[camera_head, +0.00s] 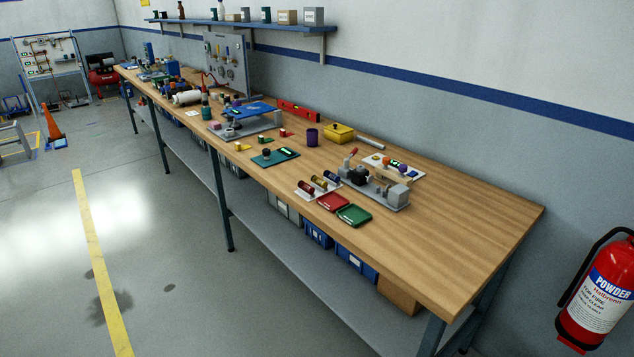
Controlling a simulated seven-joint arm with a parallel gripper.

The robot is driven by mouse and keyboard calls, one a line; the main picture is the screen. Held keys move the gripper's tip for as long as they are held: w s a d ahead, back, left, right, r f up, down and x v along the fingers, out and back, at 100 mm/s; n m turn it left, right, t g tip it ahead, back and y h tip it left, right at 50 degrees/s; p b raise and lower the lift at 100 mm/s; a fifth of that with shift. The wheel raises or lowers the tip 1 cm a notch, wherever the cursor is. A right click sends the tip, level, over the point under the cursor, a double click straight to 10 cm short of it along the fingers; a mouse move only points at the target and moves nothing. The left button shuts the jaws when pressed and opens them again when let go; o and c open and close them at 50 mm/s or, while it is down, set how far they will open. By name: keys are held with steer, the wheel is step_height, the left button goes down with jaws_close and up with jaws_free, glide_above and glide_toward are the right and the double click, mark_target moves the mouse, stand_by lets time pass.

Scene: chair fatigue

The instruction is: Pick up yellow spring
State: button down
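A small yellow coil-like piece (319,181), which looks like the yellow spring, lies on a white rack (322,192) on the workbench. A red piece (305,187) lies to its left and a dark blue piece (332,176) to its right. They are small, so their coils are hard to make out. My gripper is not in view.
A red tray (333,202) and a green tray (354,215) lie in front of the rack. A grey clamp fixture (376,188) stands close on its right. A teal scale-like device (275,157) is to the left. The bench's right end (460,225) is clear.

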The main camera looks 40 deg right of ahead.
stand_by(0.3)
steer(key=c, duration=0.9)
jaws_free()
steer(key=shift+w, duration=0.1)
